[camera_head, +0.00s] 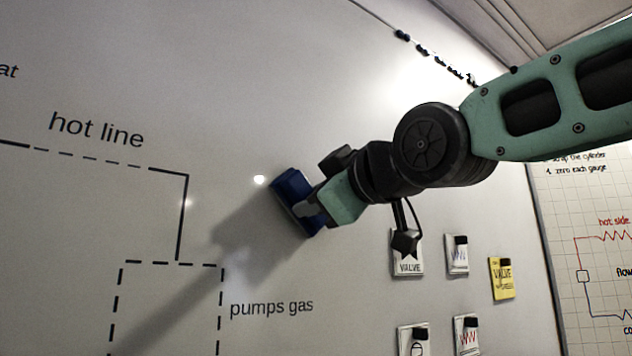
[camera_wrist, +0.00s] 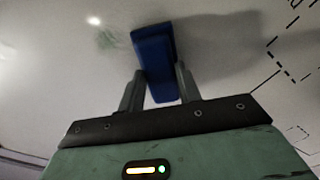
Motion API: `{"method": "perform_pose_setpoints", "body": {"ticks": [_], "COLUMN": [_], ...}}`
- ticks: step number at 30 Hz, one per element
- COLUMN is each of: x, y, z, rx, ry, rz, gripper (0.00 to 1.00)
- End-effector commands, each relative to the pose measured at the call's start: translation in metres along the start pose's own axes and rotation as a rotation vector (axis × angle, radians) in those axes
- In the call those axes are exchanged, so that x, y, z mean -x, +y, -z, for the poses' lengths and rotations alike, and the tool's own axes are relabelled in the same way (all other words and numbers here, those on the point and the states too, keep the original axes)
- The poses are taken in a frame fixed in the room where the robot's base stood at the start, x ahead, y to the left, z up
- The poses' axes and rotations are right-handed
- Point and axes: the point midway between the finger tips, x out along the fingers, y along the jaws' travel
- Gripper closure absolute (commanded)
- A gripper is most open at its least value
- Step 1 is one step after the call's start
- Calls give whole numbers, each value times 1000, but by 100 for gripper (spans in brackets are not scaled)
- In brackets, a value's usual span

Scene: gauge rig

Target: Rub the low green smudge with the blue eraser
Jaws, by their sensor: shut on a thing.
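My gripper (camera_head: 318,204) is shut on the blue eraser (camera_head: 293,192) and holds it in front of the whiteboard, close to its surface. The wrist view shows the eraser (camera_wrist: 154,60) between my two fingers (camera_wrist: 158,87). A faint green smudge (camera_wrist: 108,39) lies on the board just left of the eraser in the wrist view. Whether the eraser touches the board is not clear. In the head view I see no green smudge; the arm and eraser may hide it.
The whiteboard (camera_head: 200,100) has dashed black lines and the words "hot line" and "pumps gas". Several cards under black clips, one of them a yellow card (camera_head: 502,279), hang below my arm. A gridded chart (camera_head: 590,230) is at the right.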

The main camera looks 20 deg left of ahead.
Motion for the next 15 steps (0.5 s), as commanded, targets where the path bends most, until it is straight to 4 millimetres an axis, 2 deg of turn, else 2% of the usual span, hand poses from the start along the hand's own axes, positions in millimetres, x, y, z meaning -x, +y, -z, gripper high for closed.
{"method": "perform_pose_setpoints", "body": {"ticks": [15], "x": [0], "y": [11], "z": [-7], "rx": [-2], "ry": [-8], "rz": [-5], "gripper": [84]}}
